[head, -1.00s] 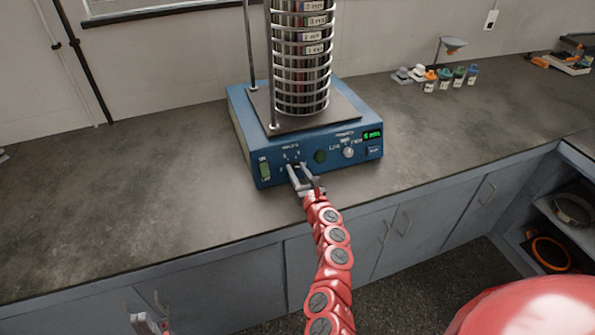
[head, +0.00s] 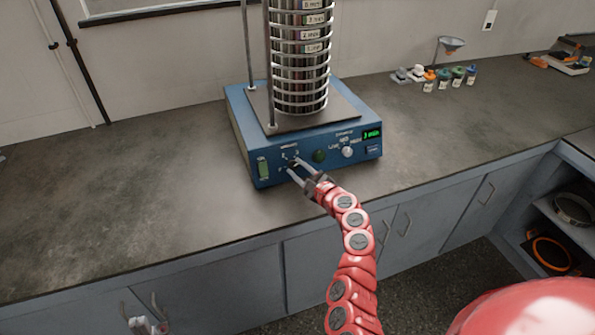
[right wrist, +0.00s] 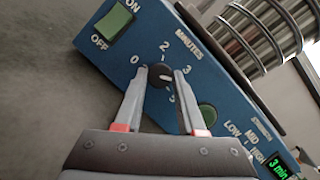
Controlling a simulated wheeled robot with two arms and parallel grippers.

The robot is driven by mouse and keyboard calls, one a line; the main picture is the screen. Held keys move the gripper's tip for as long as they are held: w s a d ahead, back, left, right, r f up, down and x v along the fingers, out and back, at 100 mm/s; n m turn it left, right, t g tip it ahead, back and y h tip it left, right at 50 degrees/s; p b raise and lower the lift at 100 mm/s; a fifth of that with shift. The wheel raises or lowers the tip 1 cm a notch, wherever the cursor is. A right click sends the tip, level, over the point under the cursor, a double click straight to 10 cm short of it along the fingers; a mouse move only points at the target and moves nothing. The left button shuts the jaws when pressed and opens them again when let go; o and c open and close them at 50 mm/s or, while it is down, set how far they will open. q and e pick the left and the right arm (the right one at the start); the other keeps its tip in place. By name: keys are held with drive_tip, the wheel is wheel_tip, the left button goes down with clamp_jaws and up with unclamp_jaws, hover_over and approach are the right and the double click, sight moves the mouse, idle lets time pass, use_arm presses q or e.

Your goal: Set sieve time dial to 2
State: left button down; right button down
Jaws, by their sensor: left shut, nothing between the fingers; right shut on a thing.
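The sieve shaker's blue base (head: 240,125) stands on the counter. Its black time dial (right wrist: 157,80) is on the front panel under the word MINUTES, with 0, 2, 3 and another partly hidden number around it. The dial's white mark points to the right in the right wrist view. The green display (head: 372,133) reads 3 min, and it also shows in the right wrist view (right wrist: 277,167). My right gripper (head: 291,165) is shut on the dial, one finger on each side. My left gripper (head: 147,325) is shut and empty at the bottom left, below the counter edge.
A green ON/OFF switch (right wrist: 114,21) is left of the dial. A sieve stack (head: 299,65) stands on top. The counter's left side (head: 110,195) is clear.

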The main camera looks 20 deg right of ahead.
drive_tip(key=n+g, duration=0.1)
drive_tip(key=n, duration=0.2)
drive_tip(key=n+g+y+b, duration=0.1)
drive_tip(key=n, duration=0.2)
drive_tip(key=shift+w+d+r, duration=0.1)
drive_tip(key=shift+r, duration=0.05)
drive_tip(key=n+g+b, duration=0.1)
drive_tip(key=n, duration=0.3)
drive_tip(key=shift+r+n, duration=0.1)
drive_tip(key=shift+n, duration=0.2)
drive_tip(key=n+g+h+b, duration=0.1)
drive_tip(key=n, duration=0.3)
drive_tip(key=shift+w+g, duration=0.1)
drive_tip(key=shift+g, duration=0.3)
drive_tip(key=shift+r+n+g+h+b, duration=0.2)
drive_tip(key=shift+n+g+h+b, duration=0.3)
drive_tip(key=shift+n+b, duration=0.85)
drive_tip(key=shift+n+p, duration=0.3)
drive_tip(key=shift+n, duration=0.15)
drive_tip(key=c, duration=0.5)
unclamp_jaws()
drive_tip(key=shift+r, duration=0.1)
